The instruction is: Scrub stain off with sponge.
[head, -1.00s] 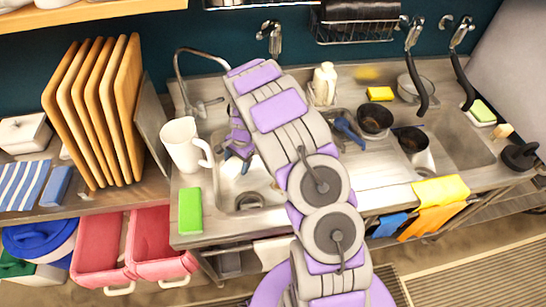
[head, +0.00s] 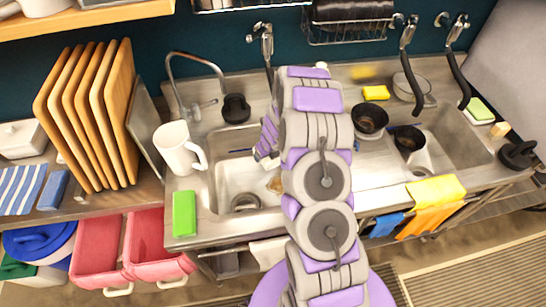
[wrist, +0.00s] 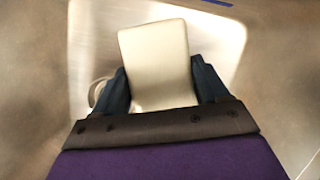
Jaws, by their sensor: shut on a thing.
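My gripper (wrist: 158,85) is shut on a pale cream block that looks like a sponge (wrist: 155,45), held between its dark fingers in the wrist view. Below it is the pale, blurred floor of a sink basin (wrist: 215,40). In the head view my arm reaches over the left basin (head: 222,175) and hides its right part. The fingers cannot be made out clearly there. A small brownish patch (head: 274,184) shows in this basin beside my arm; I cannot tell if it is a stain. A yellow smudge (head: 363,72) shows at the back of the counter.
A white mug (head: 176,150) and a green sponge (head: 184,214) stand left of the basin. Upright wooden boards (head: 90,115) are further left. Dark pots (head: 369,120), a yellow sponge (head: 376,93) and a yellow cloth (head: 436,190) are to the right.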

